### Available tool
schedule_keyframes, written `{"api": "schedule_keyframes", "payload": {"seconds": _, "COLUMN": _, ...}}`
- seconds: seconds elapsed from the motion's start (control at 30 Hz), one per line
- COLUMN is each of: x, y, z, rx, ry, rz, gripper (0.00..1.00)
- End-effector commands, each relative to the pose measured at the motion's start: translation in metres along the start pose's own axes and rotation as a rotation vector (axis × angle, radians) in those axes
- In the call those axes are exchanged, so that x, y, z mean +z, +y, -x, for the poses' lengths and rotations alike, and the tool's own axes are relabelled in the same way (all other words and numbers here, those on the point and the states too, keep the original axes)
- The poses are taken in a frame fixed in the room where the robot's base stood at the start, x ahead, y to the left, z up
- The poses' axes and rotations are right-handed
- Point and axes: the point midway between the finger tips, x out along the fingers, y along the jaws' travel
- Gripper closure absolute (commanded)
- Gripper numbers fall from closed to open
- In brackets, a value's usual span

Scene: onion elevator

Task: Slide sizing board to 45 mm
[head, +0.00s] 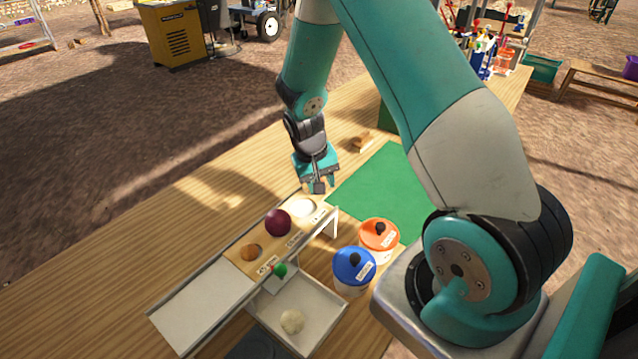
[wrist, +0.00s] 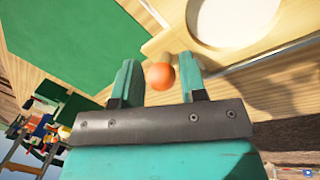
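The tan sizing board (head: 239,263) lies across the metal-edged chute, with several small labels along its edge that are too small to read. A dark red onion (head: 278,222) and a brown onion (head: 250,252) sit on it. A round pale opening (head: 302,207) near its far end is empty; it also shows in the wrist view (wrist: 232,18). My gripper (head: 319,186) is pointed down near that far end. In the wrist view its fingers (wrist: 160,80) are apart, with an orange ball-shaped knob (wrist: 160,76) between them. I cannot tell whether they touch it.
A white tray (head: 338,305) with a pale onion (head: 292,321) sits in front, by a green knob (head: 280,270). A blue-lidded pot (head: 353,265) and an orange-lidded pot (head: 379,234) stand to the right. A green mat (head: 365,185) lies behind. A small wooden block (head: 361,143) is farther back.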

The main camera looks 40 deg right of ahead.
Motion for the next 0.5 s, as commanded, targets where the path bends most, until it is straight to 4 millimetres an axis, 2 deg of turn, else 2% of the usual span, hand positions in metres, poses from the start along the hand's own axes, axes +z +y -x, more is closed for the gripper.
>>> {"api": "schedule_keyframes", "payload": {"seconds": 0.03, "x": 0.0003, "y": 0.0, "z": 0.0, "rx": 0.0, "ry": -0.001, "rz": 0.0, "gripper": 0.5}}
{"api": "schedule_keyframes", "payload": {"seconds": 0.07, "x": 0.0004, "y": -0.0001, "z": -0.0001, "rx": -0.001, "ry": -0.001, "rz": 0.0, "gripper": 0.43}}
{"api": "schedule_keyframes", "payload": {"seconds": 0.5, "x": 0.0024, "y": -0.0009, "z": -0.0008, "rx": -0.002, "ry": -0.007, "rz": 0.003, "gripper": 0.43}}
